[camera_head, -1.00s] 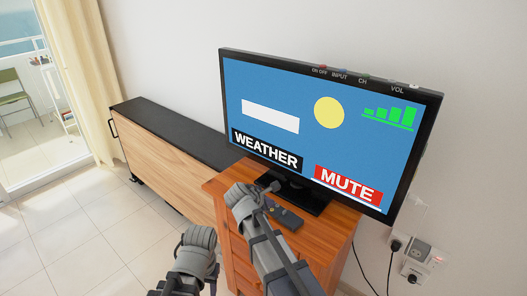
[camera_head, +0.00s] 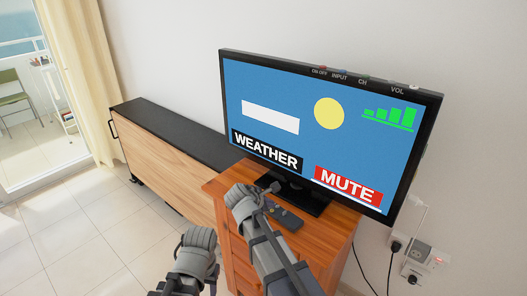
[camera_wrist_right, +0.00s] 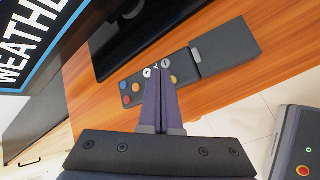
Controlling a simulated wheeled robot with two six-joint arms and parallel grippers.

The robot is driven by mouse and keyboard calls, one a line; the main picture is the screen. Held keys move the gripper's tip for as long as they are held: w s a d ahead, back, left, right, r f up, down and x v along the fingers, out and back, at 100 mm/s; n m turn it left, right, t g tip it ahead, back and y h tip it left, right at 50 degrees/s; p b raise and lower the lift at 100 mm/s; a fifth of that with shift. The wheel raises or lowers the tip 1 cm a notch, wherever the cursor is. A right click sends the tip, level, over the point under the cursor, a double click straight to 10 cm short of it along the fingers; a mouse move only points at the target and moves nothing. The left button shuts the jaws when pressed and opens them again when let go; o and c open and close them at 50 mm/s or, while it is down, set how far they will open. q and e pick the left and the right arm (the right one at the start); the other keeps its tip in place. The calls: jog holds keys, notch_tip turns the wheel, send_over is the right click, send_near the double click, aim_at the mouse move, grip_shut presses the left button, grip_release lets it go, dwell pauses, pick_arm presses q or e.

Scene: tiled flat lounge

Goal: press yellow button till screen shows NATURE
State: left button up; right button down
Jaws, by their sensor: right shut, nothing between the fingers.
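The TV screen (camera_head: 320,130) shows WEATHER on a black label, MUTE on a red label, a yellow disc and green volume bars. A dark remote (camera_head: 287,218) lies on the wooden cabinet beside the TV foot; it also shows in the wrist view (camera_wrist_right: 225,60). A yellow-orange button (camera_wrist_right: 175,79) sits on it just right of my fingers. My right gripper (camera_wrist_right: 160,74) is shut and empty, its tips over the button end of the remote; contact cannot be told. In the head view it (camera_head: 271,188) is near the TV foot. My left gripper (camera_head: 180,243) is lower left, away from the remote.
The wooden cabinet (camera_head: 322,236) carries the TV and remote. A long low sideboard (camera_head: 165,170) with a black top stands to its left. Cables and wall sockets (camera_head: 418,255) are at the right. The tiled floor (camera_head: 75,240) is clear at the left.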

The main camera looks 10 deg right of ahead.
jog(key=shift+f, duration=0.15)
dwell(0.5)
jog(key=shift+f+b, duration=0.3)
jog(key=shift+b, duration=0.15)
jog(key=shift+f, duration=0.2)
jog(key=shift+r, duration=0.1)
dwell(0.4)
jog(key=shift+r+p, duration=0.5)
jog(key=shift+r, duration=0.1)
notch_tip(320, 180, up, 6)
jog(key=p, duration=0.6)
